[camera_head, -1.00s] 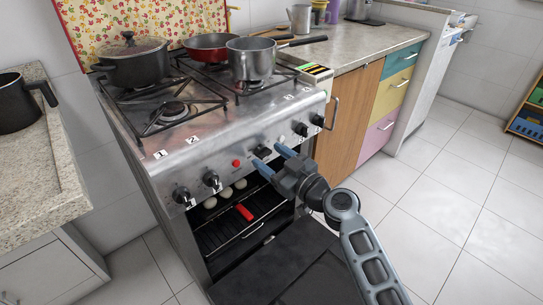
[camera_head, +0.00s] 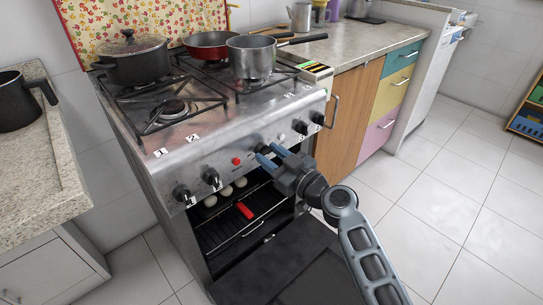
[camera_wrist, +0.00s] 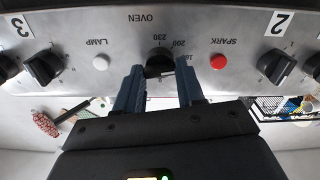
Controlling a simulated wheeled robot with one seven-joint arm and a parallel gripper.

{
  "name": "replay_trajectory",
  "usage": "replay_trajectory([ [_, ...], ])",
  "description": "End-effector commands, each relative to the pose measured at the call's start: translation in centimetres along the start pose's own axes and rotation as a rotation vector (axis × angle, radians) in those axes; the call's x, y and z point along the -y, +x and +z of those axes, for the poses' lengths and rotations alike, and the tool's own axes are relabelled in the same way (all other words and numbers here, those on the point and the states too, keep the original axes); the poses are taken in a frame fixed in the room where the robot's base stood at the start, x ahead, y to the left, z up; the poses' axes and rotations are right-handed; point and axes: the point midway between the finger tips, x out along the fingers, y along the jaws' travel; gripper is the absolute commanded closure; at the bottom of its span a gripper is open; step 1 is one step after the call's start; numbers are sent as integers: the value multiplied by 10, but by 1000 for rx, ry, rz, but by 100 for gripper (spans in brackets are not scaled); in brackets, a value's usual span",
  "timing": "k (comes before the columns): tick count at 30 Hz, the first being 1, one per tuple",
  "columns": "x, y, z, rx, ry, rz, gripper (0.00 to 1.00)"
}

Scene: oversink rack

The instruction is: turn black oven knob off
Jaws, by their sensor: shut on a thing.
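The black oven knob (camera_wrist: 158,62) sits on the steel front panel (camera_wrist: 115,40) of the stove, under the upside-down OVEN label in the wrist view. My gripper (camera_wrist: 160,75) has its blue fingers on either side of this knob and is shut on it. In the head view my gripper (camera_head: 264,154) meets the panel to the right of the red button (camera_head: 236,161), and the fingers mostly hide the knob. Dial numbers show beside the knob, but its pointer is hidden, so I cannot tell its exact setting.
Black burner knobs, including one at the left (camera_head: 182,193) and one at the right (camera_head: 318,118), flank the oven knob. A white lamp button (camera_wrist: 100,63) is close by. The oven door (camera_head: 285,270) hangs open below my gripper. Pots stand on the stove top.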

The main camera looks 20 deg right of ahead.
Motion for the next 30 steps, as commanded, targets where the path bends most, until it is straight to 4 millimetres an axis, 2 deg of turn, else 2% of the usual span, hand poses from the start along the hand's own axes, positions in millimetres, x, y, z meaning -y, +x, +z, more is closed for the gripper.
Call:
replay_trajectory([
  [11,0,0,2,0,111,1,92],
  [30,-1,0,2,1,686,1,92],
])
